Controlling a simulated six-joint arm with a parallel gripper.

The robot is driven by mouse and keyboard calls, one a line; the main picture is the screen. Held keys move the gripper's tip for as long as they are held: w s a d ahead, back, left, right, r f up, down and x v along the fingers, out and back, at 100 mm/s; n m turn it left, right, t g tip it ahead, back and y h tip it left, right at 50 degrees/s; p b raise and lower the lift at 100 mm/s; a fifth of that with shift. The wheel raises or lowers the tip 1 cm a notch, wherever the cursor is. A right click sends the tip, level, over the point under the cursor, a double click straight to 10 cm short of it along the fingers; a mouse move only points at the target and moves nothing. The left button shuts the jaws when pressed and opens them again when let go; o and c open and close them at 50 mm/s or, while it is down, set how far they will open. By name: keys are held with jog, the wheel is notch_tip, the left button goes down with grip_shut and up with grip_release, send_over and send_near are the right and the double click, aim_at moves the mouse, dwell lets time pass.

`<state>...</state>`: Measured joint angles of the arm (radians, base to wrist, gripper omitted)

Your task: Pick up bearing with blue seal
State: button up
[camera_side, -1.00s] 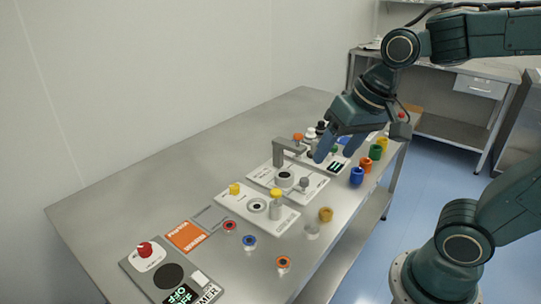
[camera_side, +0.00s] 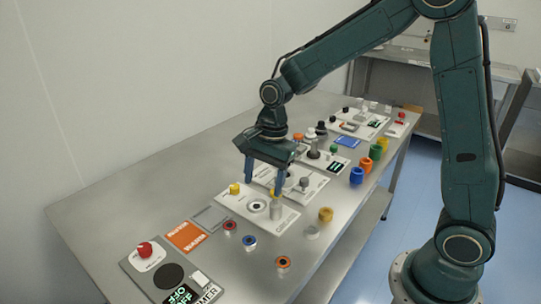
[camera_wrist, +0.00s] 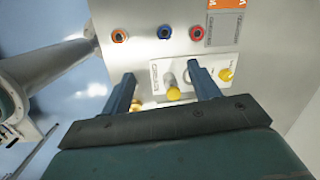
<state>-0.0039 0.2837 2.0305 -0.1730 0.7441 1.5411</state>
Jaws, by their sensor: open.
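The bearing with the blue seal (camera_side: 249,242) lies flat on the steel table, between a red-sealed bearing (camera_side: 229,225) and an orange-sealed bearing (camera_side: 283,262). In the wrist view, the blue-sealed bearing (camera_wrist: 164,31) is ahead of the fingers, between the orange-sealed one (camera_wrist: 119,35) on the left and the red-sealed one (camera_wrist: 196,33) on the right. My gripper (camera_side: 265,188) is open and empty, pointing down over the white fixture plates, behind the bearings in the side view. In the wrist view, the open fingers (camera_wrist: 161,72) show with nothing between their tips.
A white plate (camera_side: 232,203) with a yellow knob and posts is close under my gripper. An orange card (camera_side: 185,236) and the control panel (camera_side: 168,270) lie at the front left. Several coloured cups (camera_side: 357,176) line the right edge. Bare table lies to the left.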

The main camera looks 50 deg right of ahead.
jog(key=f+m, duration=0.1)
jog(key=w+f, duration=0.1)
jog(key=f, duration=0.1)
jog(key=w+f+m, duration=0.1)
jog(key=shift+w+a+f+m+g, duration=0.1)
jog(key=shift+a+f+m+g, duration=0.15)
jog(key=shift+a+m+g, duration=0.1)
send_over(249, 241)
jog(key=d, duration=0.2)
jog(key=f, duration=0.7)
jog(key=shift+s+a+f, duration=0.25)
jog(key=shift+f, duration=0.05)
jog(key=shift+a+f, duration=0.1)
jog(key=shift+f, duration=0.35)
jog(key=shift+w+a+f, duration=0.1)
jog(key=shift+a+f, duration=0.05)
jog(key=shift+f, duration=0.7)
jog(key=shift+w+a+f, duration=0.1)
jog(key=shift+a+f, duration=0.1)
jog(key=shift+f, duration=0.65)
jog(key=shift+w+a+f, duration=0.1)
jog(key=shift+a+f, duration=0.05)
jog(key=shift+f, duration=0.7)
